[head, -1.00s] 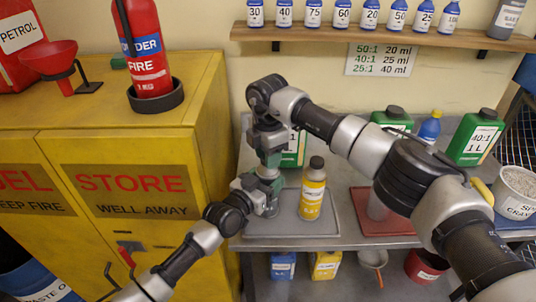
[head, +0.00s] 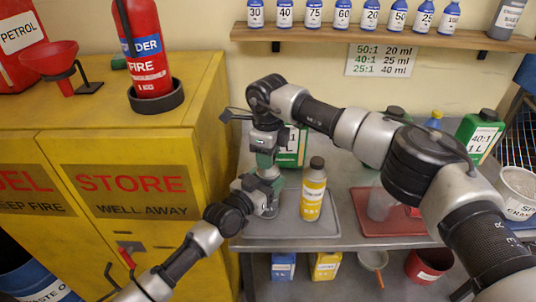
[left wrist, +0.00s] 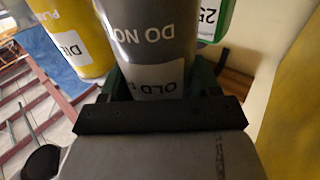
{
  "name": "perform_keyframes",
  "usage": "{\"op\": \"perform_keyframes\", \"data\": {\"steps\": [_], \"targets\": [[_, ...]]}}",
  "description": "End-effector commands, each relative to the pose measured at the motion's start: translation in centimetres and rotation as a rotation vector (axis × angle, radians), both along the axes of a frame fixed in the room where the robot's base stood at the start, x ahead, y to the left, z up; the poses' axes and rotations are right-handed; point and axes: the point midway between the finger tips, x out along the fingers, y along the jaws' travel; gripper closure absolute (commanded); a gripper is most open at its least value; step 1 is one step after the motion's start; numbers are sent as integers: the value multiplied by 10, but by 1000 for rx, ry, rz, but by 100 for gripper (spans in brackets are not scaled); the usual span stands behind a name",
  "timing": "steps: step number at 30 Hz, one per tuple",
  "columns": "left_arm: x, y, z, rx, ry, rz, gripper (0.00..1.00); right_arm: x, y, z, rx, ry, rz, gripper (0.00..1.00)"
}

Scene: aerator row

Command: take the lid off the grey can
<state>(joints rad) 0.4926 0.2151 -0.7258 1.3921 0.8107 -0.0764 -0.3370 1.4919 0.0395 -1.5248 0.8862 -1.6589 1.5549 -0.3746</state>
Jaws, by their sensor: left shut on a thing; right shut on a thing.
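The grey can (left wrist: 155,45) is upside down in the left wrist view, with dark sides and a white label. My left gripper (left wrist: 155,88) is shut around its body, green fingers on either side. In the head view my left gripper (head: 270,188) comes in low from the left and hides most of the can. My right gripper (head: 265,160) points down from above at the can's top and is shut. The lid is hidden in its fingers, so I cannot tell whether it is still touching the can.
A yellow bottle (head: 314,190) stands close to the right on a grey tray (head: 300,229). A green can (head: 291,150) stands behind. A red tray (head: 403,228) with a clear cup (head: 380,203) lies further right. The yellow cabinet (head: 120,120) is close on the left.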

Motion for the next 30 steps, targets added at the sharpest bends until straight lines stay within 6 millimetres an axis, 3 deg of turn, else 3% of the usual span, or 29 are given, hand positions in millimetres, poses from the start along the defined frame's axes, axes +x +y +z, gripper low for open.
{"op": "perform_keyframes", "data": {"steps": [21,27,30], "targets": [[0,0,-1,1,1,-1,100,0,-1,2,0,-1,1595,92],[0,0,-1,1,1,-1,100,1,-1,2,-1,0,1893,92],[0,0,-1,1,1,-1,100,1,-1,2,-1,0,1940,92]]}}
